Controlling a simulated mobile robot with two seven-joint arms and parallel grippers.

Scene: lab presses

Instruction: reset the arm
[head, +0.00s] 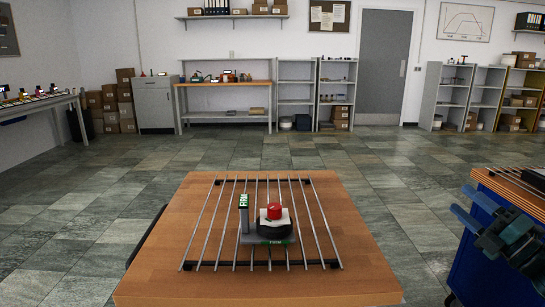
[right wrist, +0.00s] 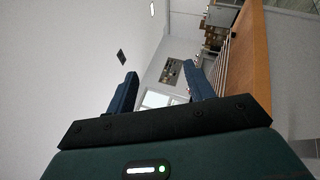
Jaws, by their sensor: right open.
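My right gripper (head: 475,220) is at the right edge of the head view, raised beside the wooden table and in front of the blue cabinet. In the right wrist view its two blue fingers (right wrist: 158,90) stand apart with nothing between them. A small press (head: 265,230) with a red top, a dark round body and a grey base sits on the metal rods of the table. My left gripper is not in view.
The wooden table (head: 150,285) carries a rack of parallel metal rods (head: 205,225). A blue cabinet (head: 485,268) with a wooden top stands at the right. Shelves, a workbench (head: 225,84) and boxes line the back wall. The tiled floor between is clear.

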